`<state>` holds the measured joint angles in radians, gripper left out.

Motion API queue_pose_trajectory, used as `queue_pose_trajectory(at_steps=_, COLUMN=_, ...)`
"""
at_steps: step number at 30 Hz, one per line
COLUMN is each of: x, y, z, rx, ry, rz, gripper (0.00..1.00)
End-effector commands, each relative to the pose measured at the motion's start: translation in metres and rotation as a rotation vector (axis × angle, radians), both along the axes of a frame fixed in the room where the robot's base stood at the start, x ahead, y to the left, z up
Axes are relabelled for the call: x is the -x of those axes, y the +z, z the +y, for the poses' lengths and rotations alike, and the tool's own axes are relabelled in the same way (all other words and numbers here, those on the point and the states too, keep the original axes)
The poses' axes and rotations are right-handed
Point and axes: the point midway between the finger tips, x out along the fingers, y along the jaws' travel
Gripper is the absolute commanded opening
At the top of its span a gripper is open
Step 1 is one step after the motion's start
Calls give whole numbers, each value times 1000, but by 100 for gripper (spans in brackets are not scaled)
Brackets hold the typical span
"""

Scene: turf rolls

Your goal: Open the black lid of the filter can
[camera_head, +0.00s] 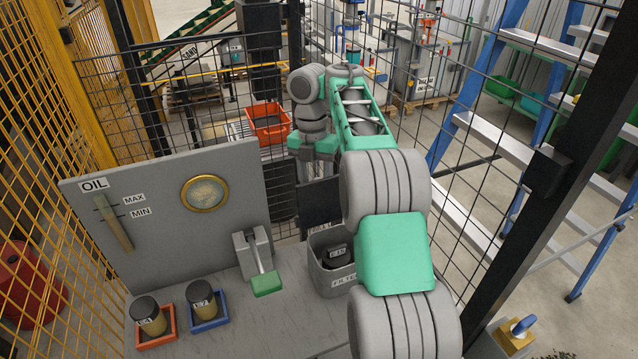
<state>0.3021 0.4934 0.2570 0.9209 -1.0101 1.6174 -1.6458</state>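The grey filter can (328,280), with a label that reads FILTER, stands on the grey bench, partly hidden behind my arm. Its black lid (319,203) stands raised at the back of the can, its right part close to or behind my arm. The can's mouth is uncovered, and a dark round filter (338,256) with a pale label shows inside. My gripper (313,173) points down just above the lid's top edge. I cannot tell whether it touches the lid, or whether its fingers are open or shut.
A lever with a green handle (266,284) stands left of the can. Two black-capped jars sit in a red tray (156,341) and a blue tray (209,324). A grey panel (165,215) with an oil gauge rises behind them. Mesh fencing (465,190) surrounds the bench.

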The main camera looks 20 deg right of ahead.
Motion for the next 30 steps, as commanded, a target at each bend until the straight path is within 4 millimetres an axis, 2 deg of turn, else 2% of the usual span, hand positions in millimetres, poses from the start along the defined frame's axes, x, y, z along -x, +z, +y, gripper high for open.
queue_pose_trajectory(at_steps=1, x=1, y=-7, z=2, rx=-8, ry=1, rz=9, gripper=44)
queue_pose_trajectory(at_steps=4, x=1, y=-7, z=0, rx=-8, ry=-2, rz=10, gripper=52)
queue_pose_trajectory(at_steps=14, x=1, y=-1, z=-3, rx=-3, ry=-5, rz=5, gripper=52)
queue_pose_trajectory(at_steps=17, x=0, y=13, z=-2, rx=-3, ry=-6, rz=5, gripper=52)
queue_pose_trajectory(at_steps=24, x=-7, y=61, z=-1, rx=-4, ry=-4, rz=7, gripper=52)
queue_pose_trajectory(at_steps=30, x=-10, y=73, z=-1, rx=-5, ry=-3, rz=8, gripper=52)
